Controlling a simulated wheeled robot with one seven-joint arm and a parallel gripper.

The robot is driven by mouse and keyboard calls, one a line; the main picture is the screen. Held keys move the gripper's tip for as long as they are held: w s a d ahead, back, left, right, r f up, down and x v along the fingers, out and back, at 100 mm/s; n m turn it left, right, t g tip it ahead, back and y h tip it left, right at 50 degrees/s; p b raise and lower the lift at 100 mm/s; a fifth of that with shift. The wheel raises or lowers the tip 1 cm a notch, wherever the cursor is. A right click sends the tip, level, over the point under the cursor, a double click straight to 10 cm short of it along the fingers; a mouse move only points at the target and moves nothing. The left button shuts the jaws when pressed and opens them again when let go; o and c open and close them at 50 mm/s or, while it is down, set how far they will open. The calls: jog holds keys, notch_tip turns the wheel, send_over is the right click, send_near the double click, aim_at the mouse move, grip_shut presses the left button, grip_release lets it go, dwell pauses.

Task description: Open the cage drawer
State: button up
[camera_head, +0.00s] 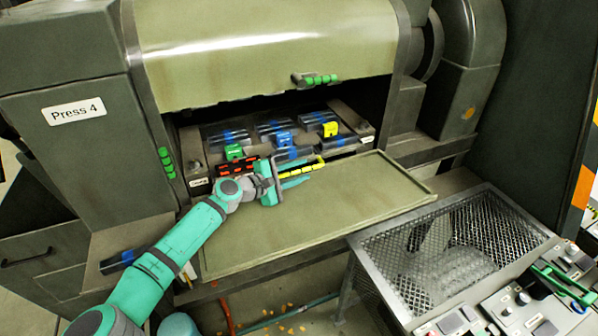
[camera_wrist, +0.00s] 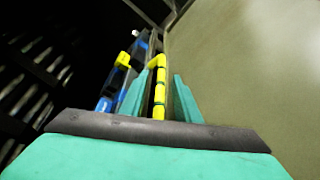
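The cage drawer (camera_head: 203,160) sits inside the opening of the green press, below its raised cover. A handle with yellow and black bands (camera_head: 300,172) runs along its front edge on the right; it also shows in the wrist view (camera_wrist: 160,88). My gripper (camera_head: 296,176) is at this handle, over the back edge of the green tray. In the wrist view its two teal fingers (camera_wrist: 162,100) stand apart, one on each side of the handle, with gaps visible. The gripper is open, and I cannot tell whether a finger touches the handle.
A red and black handle (camera_head: 238,167) is left of my gripper. Blue, green and yellow clamps (camera_head: 284,138) stand inside the opening. The flat green tray (camera_head: 340,215) in front is bare. A mesh box (camera_head: 450,235) and a control panel (camera_head: 520,310) are at lower right.

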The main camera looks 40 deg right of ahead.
jog(key=v, duration=1)
jog(key=shift+w, duration=0.2)
jog(key=shift+s+a+r, duration=0.15)
jog(key=shift+s+a, duration=0.1)
jog(key=shift+a, duration=0.05)
jog(key=shift+w+a, duration=0.1)
jog(key=shift+a, duration=0.05)
